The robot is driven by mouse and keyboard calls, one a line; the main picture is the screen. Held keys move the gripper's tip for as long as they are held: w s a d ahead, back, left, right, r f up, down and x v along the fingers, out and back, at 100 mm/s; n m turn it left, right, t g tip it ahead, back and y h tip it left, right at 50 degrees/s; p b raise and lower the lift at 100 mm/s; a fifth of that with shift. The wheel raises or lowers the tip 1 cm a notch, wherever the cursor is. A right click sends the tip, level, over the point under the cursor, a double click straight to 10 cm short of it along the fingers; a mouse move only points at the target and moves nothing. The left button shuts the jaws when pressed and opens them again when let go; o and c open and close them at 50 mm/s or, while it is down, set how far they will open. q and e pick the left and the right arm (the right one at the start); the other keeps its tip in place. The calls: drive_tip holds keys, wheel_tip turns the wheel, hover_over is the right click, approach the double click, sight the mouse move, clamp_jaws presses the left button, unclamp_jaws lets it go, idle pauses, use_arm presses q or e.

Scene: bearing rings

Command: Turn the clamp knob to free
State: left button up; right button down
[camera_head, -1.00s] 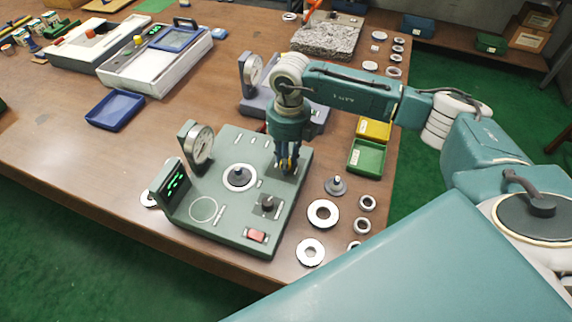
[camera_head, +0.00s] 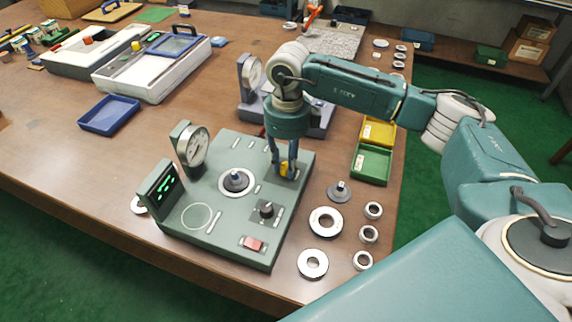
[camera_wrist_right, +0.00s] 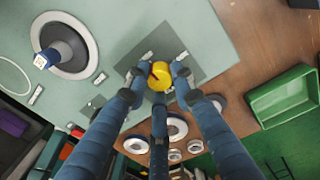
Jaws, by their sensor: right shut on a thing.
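The clamp knob is the small yellow knob (camera_head: 284,169) on the right rear part of the green gauge fixture (camera_head: 232,222). In the right wrist view the yellow knob (camera_wrist_right: 159,75) shows a dark red mark on top and sits on a darker square plate. My right gripper (camera_head: 285,174) points straight down over it. In the wrist view its fingers (camera_wrist_right: 158,82) are closed around the knob from several sides. The fingers partly hide the knob in the head view. My left gripper is not in view.
The fixture also carries a dial gauge (camera_head: 193,147), a lit display (camera_head: 164,189), a central spindle (camera_head: 236,181), a black knob (camera_head: 266,209) and a red switch (camera_head: 253,244). Metal rings (camera_head: 325,222) lie to its right. Green (camera_head: 371,164) and yellow (camera_head: 378,132) bins stand behind them.

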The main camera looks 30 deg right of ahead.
drive_tip(key=shift+w+r, duration=0.15)
drive_tip(key=c, duration=1.8)
unclamp_jaws()
drive_tip(key=o, duration=0.3)
drive_tip(key=shift+o, duration=0.2)
wheel_tip(320, 180, up, 12)
drive_tip(key=shift+d, duration=0.2)
